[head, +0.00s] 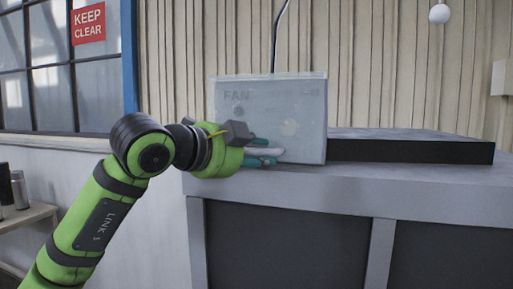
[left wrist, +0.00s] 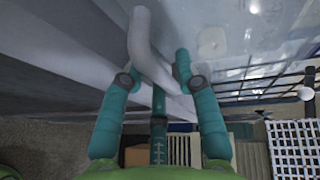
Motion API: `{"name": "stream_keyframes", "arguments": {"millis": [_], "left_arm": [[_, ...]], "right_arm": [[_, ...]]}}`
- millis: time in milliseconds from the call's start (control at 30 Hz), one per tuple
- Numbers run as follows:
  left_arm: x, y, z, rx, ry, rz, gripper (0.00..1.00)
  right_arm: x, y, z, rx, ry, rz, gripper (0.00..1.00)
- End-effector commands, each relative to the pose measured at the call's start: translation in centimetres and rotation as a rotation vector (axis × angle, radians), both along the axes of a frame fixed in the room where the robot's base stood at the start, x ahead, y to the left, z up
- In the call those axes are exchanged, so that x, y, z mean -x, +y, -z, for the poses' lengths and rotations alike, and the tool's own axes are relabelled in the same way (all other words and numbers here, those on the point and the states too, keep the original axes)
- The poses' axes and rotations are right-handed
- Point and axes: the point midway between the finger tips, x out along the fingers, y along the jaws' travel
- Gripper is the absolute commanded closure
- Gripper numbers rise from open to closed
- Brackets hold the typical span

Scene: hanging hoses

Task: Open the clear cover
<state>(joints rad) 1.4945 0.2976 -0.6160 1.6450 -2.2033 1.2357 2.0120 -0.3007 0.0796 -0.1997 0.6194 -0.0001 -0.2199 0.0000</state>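The clear cover (head: 268,92) is a see-through box standing on the grey counter in the head view. In the left wrist view the fingers (left wrist: 156,68) are spread apart. A pale curved bar (left wrist: 143,35) runs between them. I cannot tell whether they touch it. The cover's glossy face (left wrist: 250,50) fills the upper right there. My right gripper is out of view.
The grey counter (head: 420,187) runs under the cover and on to the right. A low black slab with a grey top (head: 410,146) lies right of the cover. A corrugated wall stands behind. A window and a KEEP CLEAR sign (head: 88,23) are at left.

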Motion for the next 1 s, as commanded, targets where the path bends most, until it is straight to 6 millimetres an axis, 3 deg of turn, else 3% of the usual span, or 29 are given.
{"name": "stream_keyframes", "arguments": {"millis": [167,267,667,1000], "left_arm": [[0.0,0.0,0.1,0.0,0.0,0.0,0.68],[0.0,0.0,0.1,0.0,0.0,0.001,1.0],[0.5,0.1,-0.3,-0.009,0.03,0.001,1.0],[3.3,1.0,-2.3,-0.041,0.125,0.001,1.0]], "right_arm": [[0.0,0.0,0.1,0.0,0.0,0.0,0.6],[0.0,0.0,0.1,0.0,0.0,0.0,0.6],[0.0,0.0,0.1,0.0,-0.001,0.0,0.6],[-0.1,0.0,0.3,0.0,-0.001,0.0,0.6]]}}
